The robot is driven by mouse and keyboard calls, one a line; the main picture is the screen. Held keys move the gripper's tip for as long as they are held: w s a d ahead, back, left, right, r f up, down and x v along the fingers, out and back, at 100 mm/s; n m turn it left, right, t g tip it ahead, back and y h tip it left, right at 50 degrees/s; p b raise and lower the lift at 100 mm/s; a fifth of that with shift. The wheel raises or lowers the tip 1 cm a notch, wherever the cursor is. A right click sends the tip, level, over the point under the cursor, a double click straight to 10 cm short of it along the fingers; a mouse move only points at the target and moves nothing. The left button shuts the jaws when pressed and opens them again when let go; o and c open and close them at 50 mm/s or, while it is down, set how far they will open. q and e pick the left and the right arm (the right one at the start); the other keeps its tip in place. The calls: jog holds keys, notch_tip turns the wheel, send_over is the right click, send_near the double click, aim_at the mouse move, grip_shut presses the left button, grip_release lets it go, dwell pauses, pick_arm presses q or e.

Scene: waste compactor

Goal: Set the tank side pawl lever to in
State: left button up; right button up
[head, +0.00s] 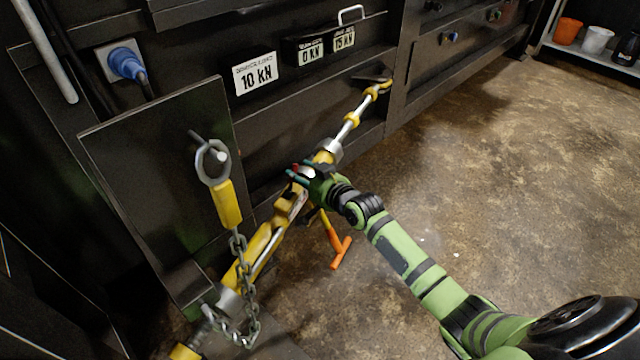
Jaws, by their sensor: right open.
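A yellow and silver ratchet tensioner (262,245) runs diagonally from the lower left up to a hook (378,88) at the machine's front. An orange T-shaped handle (338,250) sticks out from its middle, toward the floor. My right gripper (296,174) is at the tensioner's middle, with its fingers open around or just above the housing. A small red part (295,167) shows between the fingers; I cannot tell whether it belongs to a pawl lever. The gripper hides much of that area, so the tank side pawl lever's position cannot be read. My left gripper is out of view.
A dark upright plate (160,180) stands at left, with a ring and yellow link (228,203) on a hanging chain (240,265). Labels, including a 10 kN sign (256,77), are on the dark machine. The brown floor at right is clear.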

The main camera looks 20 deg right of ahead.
jog(key=v, duration=0.8)
jog(key=shift+s, duration=0.2)
